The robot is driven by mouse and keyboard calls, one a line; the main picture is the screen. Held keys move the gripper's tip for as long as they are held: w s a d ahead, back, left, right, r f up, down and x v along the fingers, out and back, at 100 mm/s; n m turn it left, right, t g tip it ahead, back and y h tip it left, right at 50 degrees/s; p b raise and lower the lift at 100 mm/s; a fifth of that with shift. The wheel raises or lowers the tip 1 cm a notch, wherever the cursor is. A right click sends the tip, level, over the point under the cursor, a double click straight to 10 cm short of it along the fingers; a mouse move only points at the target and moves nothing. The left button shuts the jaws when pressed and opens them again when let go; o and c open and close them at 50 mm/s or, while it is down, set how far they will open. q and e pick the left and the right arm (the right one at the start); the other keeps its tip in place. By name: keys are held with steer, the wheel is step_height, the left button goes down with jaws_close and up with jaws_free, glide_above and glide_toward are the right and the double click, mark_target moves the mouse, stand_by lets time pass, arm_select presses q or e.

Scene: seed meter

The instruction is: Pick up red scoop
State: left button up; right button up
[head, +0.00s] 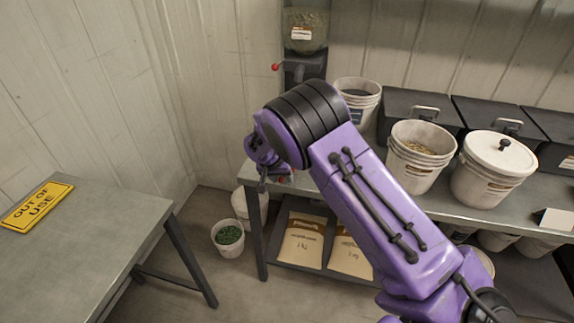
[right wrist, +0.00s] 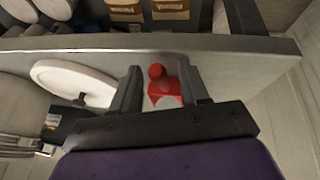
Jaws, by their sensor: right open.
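The red scoop (right wrist: 185,75) shows in the right wrist view, on or just over the grey bench top near its edge. It lies between the two dark fingers of my right gripper (right wrist: 160,68), which are spread apart on either side of it. I cannot tell whether either finger touches it. In the head view my purple right arm hides most of the scoop, and my right gripper (head: 265,172) is small at the bench's left front corner. My left gripper is not in view.
White buckets (head: 418,158) and a lidded bucket (head: 490,175) stand on the grey bench (head: 455,207). A seed dispenser (head: 305,35) stands at the back. A side table (head: 100,235) bears an OUT OF USE sign (head: 37,205). A bucket of green material (head: 229,240) sits on the floor.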

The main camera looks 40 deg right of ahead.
steer(key=shift+w+d+f, duration=0.1)
steer(key=shift+d+f, duration=0.15)
steer(key=shift+f, duration=0.2)
jaws_close()
steer(key=shift+r, duration=0.1)
steer(key=shift+r+b, duration=0.25)
steer(key=shift+b, duration=0.1)
steer(key=r, duration=0.1)
steer(key=r+b, duration=0.1)
steer(key=r, duration=0.1)
steer(key=shift+s+a, duration=0.1)
steer(key=shift+s, duration=0.15)
steer(key=s+a+r+b, duration=0.1)
steer(key=s+r+b, duration=0.2)
steer(key=s+r, duration=0.6)
steer(key=s, duration=0.4)
steer(key=shift+s+r, duration=0.2)
steer(key=shift+s, duration=0.1)
